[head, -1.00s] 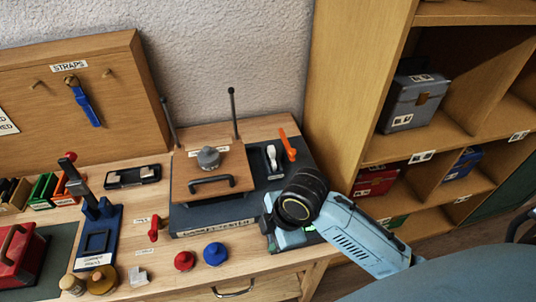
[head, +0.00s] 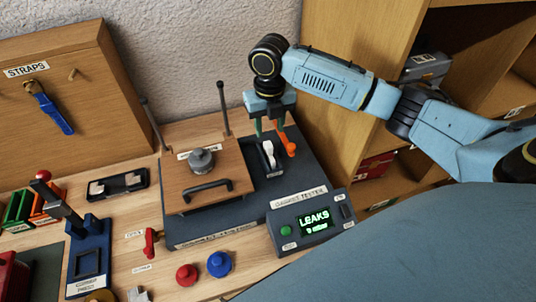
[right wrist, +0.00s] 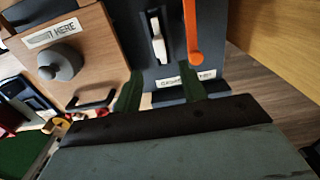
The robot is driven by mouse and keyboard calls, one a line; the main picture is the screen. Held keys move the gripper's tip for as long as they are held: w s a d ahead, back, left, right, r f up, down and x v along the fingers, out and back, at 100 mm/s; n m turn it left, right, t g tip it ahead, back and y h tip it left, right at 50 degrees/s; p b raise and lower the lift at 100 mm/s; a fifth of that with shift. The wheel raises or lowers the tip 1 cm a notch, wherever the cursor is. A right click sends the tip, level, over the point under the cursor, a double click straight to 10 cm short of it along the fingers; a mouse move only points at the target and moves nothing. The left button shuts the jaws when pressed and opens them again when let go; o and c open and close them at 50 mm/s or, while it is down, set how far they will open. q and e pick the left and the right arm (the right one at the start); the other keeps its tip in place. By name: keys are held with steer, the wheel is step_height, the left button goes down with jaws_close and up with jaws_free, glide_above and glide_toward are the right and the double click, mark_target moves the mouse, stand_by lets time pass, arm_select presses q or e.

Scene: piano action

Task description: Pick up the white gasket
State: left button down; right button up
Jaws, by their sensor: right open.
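I cannot make out a white gasket for certain in either view. A small pale piece (head: 137,294) lies at the bottom edge of the head view, too small to identify. My right gripper (head: 269,133) is open and empty over the back right of the gasket tester (head: 292,178). Its fingers are close to the tester's white lever (head: 267,157) and orange lever (head: 287,143). In the right wrist view the open fingers (right wrist: 160,84) point toward the tester, with the white lever (right wrist: 158,40) and the orange lever (right wrist: 192,32) ahead. My left gripper is not in view.
The tester's wooden lid (head: 203,172) has a grey knob and a black handle. Its display (head: 315,219) reads "LEAKS". A blue knob (head: 219,264) and a red knob (head: 187,275) stand in front. A blue press (head: 88,250) stands left. Shelves (head: 350,70) rise on the right.

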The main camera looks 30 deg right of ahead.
mark_target(269, 144)
step_height(269, 144, down, 4)
steer(key=shift+f, duration=0.15)
steer(key=f, duration=0.5)
steer(key=shift+w+d, duration=0.15)
steer(key=shift+w, duration=0.25)
jaws_close()
